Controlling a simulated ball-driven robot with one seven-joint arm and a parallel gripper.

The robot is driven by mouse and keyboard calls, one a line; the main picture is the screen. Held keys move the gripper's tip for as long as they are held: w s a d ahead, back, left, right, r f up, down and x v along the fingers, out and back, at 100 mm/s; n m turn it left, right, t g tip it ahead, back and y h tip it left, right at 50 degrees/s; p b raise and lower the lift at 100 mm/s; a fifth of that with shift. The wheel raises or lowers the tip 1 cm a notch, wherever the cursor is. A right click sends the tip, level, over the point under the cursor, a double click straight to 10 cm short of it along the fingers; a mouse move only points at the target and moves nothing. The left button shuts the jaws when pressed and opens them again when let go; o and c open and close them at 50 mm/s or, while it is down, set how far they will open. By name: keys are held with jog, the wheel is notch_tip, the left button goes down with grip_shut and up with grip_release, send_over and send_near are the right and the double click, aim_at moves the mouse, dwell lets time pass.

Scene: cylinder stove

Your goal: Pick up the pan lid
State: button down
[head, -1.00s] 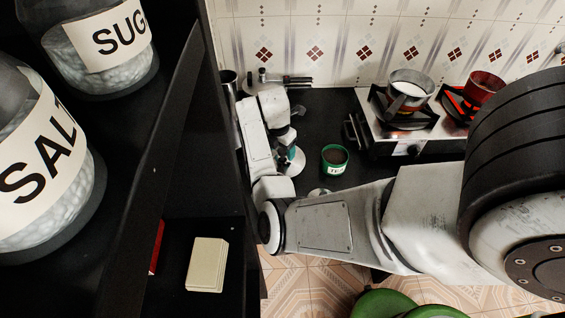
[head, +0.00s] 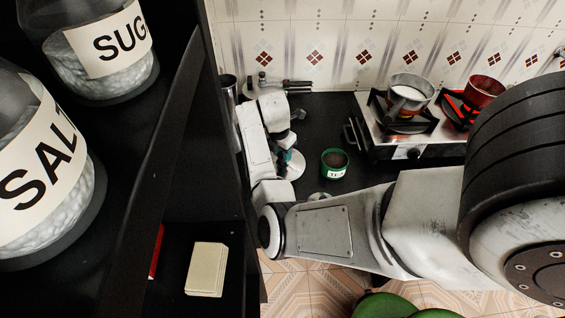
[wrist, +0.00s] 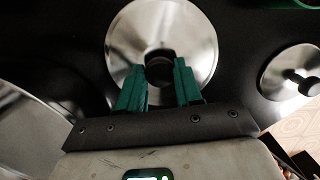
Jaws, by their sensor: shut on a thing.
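In the wrist view a round, shiny metal pan lid (wrist: 162,25) lies flat on the dark counter, with a dark knob at its centre. My gripper (wrist: 159,68) has its two green fingers on either side of this knob and is shut on it. In the head view my gripper (head: 292,162) is small beside the green tin, and my own arm hides most of the lid.
A second, smaller lid (wrist: 290,72) lies to the right, and a large metal round thing (wrist: 30,135) to the left. A green tin (head: 334,164) stands near my gripper. The stove (head: 385,140) holds a pot (head: 410,88) and a red pot (head: 485,92).

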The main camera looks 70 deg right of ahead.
dwell(0.3)
jog(key=shift+r, duration=0.55)
notch_tip(320, 180, up, 2)
jog(key=shift+s+r+b, duration=0.1)
jog(key=shift+r+b, duration=0.05)
jog(key=shift+b, duration=0.3)
jog(key=s+a+r+p, duration=0.4)
jog(key=s+a+r, duration=0.5)
jog(key=s, duration=0.1)
jog(key=shift+s+r, duration=0.2)
jog(key=shift+r, duration=0.1)
